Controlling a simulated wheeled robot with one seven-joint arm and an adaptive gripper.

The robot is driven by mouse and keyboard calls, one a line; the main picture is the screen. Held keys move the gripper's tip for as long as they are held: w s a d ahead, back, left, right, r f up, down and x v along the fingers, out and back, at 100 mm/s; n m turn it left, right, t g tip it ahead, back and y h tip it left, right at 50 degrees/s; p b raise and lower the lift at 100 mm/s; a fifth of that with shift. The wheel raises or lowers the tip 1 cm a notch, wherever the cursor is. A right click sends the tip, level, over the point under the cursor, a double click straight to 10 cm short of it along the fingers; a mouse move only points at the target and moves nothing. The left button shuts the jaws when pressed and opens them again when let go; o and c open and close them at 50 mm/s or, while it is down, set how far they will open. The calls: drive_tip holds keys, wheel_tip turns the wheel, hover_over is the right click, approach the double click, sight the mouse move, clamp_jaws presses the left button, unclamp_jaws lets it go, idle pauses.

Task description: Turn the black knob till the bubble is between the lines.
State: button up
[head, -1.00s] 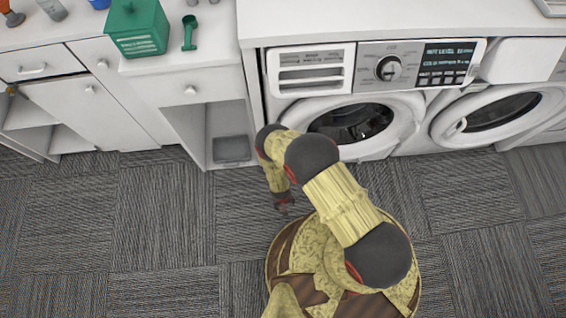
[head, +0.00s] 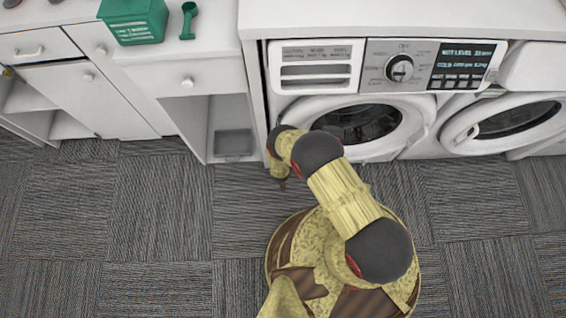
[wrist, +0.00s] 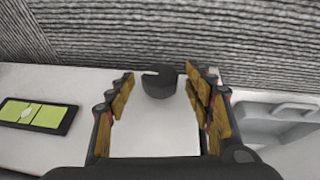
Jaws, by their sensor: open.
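The black knob (wrist: 159,82) shows in the wrist view at the edge of a white panel (wrist: 150,130), with the carpet beyond it. My gripper (wrist: 160,85) is open, its fingers on either side of the knob with gaps showing. A level vial (wrist: 50,117), yellow-green in a black frame, lies on the white surface at the left. Its pale bubble shows near the vial's middle; the line marks are too small to place it surely between them. In the head view my gripper (head: 282,186) is a small dark tip, mostly hidden under my arm, near the washing machine's lower left.
A washing machine (head: 430,68) with a dial stands in front, a second one (head: 525,112) to its right. White cabinets (head: 95,95) fill the left, with a green box (head: 135,20) and green scoop (head: 188,20) on top. Carpet is clear around my base.

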drive_tip(key=shift+w+f, duration=0.2)
drive_tip(key=shift+f, duration=0.3)
drive_tip(key=c, duration=1.1)
drive_tip(key=shift+c, duration=0.2)
